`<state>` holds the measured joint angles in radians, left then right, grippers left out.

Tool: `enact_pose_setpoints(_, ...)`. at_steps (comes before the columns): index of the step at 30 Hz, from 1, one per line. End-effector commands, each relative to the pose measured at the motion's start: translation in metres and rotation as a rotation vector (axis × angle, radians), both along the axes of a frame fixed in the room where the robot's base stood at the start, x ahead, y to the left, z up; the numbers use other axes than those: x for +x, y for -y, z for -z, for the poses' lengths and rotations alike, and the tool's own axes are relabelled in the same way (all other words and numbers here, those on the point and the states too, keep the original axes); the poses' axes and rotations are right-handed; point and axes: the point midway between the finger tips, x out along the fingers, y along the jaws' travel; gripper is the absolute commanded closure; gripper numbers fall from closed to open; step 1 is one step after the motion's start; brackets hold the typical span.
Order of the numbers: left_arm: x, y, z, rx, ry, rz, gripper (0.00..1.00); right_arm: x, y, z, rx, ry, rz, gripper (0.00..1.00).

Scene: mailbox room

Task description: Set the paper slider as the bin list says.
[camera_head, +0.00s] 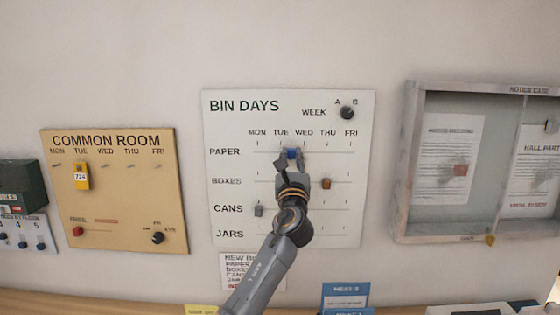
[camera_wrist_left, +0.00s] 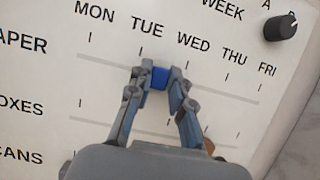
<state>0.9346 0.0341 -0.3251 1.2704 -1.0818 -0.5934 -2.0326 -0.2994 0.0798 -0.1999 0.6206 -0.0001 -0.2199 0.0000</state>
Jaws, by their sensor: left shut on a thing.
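The white BIN DAYS board (camera_head: 225,125) hangs mid-wall with rows PAPER, BOXES, CANS and JARS under MON to FRI. The blue paper slider (camera_head: 292,154) sits in the PAPER row, between the TUE and WED marks. My left gripper (camera_head: 291,157) is shut on it; the wrist view shows both fingers around the blue slider (camera_wrist_left: 160,77). The bin list (camera_head: 238,268), headed "NEW BI…", is below the board; my arm covers its right part, and its day entries cannot be read. My right gripper is not in view.
A brown slider (camera_head: 326,183) is in the BOXES row near THU, a grey one (camera_head: 258,210) in CANS near MON. The WEEK knob (camera_head: 346,112) is top right. The COMMON ROOM board (camera_head: 115,190) is left, the notice case (camera_head: 400,190) right.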

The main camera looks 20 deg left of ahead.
Motion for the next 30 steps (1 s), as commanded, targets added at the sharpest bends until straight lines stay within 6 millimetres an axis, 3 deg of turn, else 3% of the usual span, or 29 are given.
enact_pose_setpoints(1, 0.003, 0.012, 0.002, 0.0, 0.001, 0.004, 1.0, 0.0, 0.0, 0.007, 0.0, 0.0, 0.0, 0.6)
enact_pose_setpoints(5, 0.008, 0.027, 0.001, 0.0, 0.001, 0.002, 1.0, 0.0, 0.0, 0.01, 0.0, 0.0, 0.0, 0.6)
enact_pose_setpoints(14, 0.008, 0.03, 0.0, 0.0, 0.001, 0.001, 1.0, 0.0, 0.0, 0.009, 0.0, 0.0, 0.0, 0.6)
enact_pose_setpoints(15, 0.008, 0.03, 0.0, 0.0, 0.001, 0.001, 0.78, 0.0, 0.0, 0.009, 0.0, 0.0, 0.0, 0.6)
enact_pose_setpoints(18, 0.008, 0.03, 0.0, 0.0, 0.001, 0.001, 0.58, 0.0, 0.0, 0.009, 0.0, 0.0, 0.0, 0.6)
enact_pose_setpoints(30, 0.005, 0.031, 0.002, 0.0, 0.002, 0.001, 0.57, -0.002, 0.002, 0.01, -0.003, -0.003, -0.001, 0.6)
